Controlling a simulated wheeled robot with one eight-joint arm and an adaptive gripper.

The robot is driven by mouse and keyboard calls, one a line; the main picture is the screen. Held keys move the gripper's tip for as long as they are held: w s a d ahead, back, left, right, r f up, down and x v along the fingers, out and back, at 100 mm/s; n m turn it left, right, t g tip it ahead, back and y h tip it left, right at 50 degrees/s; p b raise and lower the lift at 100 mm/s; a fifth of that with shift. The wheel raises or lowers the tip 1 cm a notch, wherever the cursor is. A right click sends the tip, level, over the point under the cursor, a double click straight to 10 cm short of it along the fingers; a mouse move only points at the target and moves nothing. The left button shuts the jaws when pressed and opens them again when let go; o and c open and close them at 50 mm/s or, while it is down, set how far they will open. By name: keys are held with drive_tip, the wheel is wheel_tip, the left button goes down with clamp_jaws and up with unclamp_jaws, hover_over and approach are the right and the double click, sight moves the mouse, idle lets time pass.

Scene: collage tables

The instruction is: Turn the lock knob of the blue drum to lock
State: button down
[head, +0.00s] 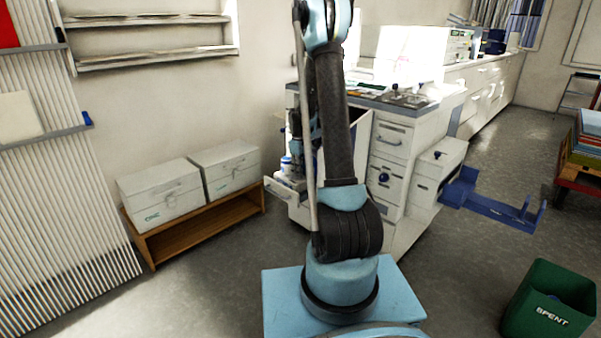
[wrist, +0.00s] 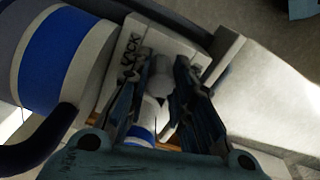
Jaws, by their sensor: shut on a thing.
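In the wrist view my gripper (wrist: 163,68) has its two dark fingers shut on a rounded grey knob (wrist: 160,84). The knob sits by a pale plate (wrist: 134,42) with dark lettering, partly covered by the left finger. I cannot read the knob's turn position. A large white cylinder with a broad blue band (wrist: 58,58), which looks like the blue drum, lies to the left of the plate. In the head view small blue-and-white containers (head: 287,164) show beside the open drawer; my arm hides much of that spot, and the knob cannot be made out there.
A smaller white-and-blue item (wrist: 146,130) shows below the knob. The open drawer (head: 289,201) juts from the white cabinet (head: 389,182). Grey boxes (head: 160,193) stand on a wooden bench at left. A green bin (head: 549,305) stands at lower right. Floor between is clear.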

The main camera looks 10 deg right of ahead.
drive_tip(key=m, duration=0.5)
drive_tip(key=shift+m, duration=0.3)
drive_tip(key=m, duration=0.5)
drive_tip(key=shift+m, duration=0.4)
drive_tip(key=c, duration=1.4)
unclamp_jaws()
drive_tip(key=shift+o, duration=0.2)
wheel_tip(320, 180, up, 12)
